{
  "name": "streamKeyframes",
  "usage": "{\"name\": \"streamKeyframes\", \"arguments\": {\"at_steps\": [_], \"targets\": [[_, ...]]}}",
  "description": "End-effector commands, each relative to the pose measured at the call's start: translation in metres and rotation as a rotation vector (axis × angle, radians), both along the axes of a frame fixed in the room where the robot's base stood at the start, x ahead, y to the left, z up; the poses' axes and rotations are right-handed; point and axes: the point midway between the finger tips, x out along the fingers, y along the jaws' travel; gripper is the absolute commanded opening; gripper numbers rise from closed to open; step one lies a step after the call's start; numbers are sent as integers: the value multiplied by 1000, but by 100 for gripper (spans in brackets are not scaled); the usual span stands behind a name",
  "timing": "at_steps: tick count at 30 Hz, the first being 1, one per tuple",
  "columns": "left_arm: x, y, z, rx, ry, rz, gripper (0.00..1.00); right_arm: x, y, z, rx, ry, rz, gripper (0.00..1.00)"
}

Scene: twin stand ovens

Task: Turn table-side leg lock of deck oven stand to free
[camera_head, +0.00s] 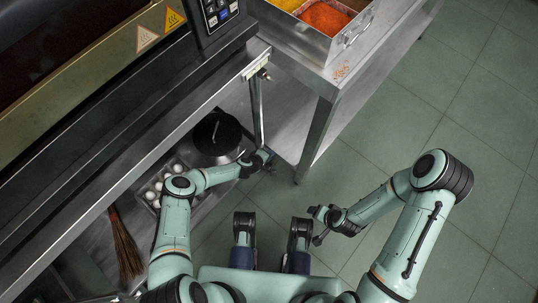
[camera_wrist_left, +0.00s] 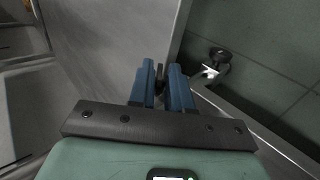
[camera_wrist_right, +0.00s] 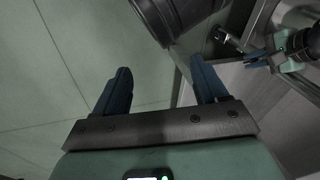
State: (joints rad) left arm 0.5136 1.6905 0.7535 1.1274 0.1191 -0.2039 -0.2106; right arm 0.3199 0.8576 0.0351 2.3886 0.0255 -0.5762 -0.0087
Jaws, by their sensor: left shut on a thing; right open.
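The deck oven stand's table-side leg (camera_head: 256,110) runs down from under the oven's front corner. My left gripper (camera_head: 266,158) is low at its foot. In the left wrist view its blue fingers (camera_wrist_left: 162,80) are close together on a small dark piece (camera_wrist_left: 160,72), which appears to be the leg lock; the fingers hide most of it, so I cannot tell its setting. The right wrist view also shows the left gripper's blue fingertips (camera_wrist_right: 256,58) beside a metal leg end. My right gripper (camera_head: 319,226) is open and empty, away from the stand, over the floor.
A steel table (camera_head: 328,82) with a tray of yellow and orange-red spices stands right of the oven. Its front leg (camera_head: 315,140) is close to the stand. A black lidded pot (camera_head: 216,135), an egg tray and a brush (camera_head: 125,245) are below the oven. Floor at right is clear.

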Motion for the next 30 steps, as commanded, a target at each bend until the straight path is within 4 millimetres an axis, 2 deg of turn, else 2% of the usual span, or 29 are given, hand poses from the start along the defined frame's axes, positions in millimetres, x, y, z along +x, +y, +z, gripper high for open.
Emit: {"name": "streamKeyframes", "arguments": {"at_steps": [1,4,16,17,18,19,30], "targets": [[-7,-3,-10,-24,-4,-3,0,5,-4,-9,-8,-9,-7,72],[-6,-2,-8,-41,-37,-3,0,11,-8,-14,-17,-25,-15,72],[-4,-2,-3,-49,-62,-3,0,16,-11,-15,-25,-39,-21,72],[-4,-2,-3,-49,-62,-3,21,16,-11,-15,-25,-38,-21,72],[-4,-2,-3,-49,-62,-3,34,16,-11,-15,-25,-38,-21,72],[-4,-1,-3,-49,-62,-3,43,16,-11,-15,-25,-38,-21,72],[-4,2,2,-47,-66,-1,43,14,-10,-12,-23,-34,-18,72]]}}
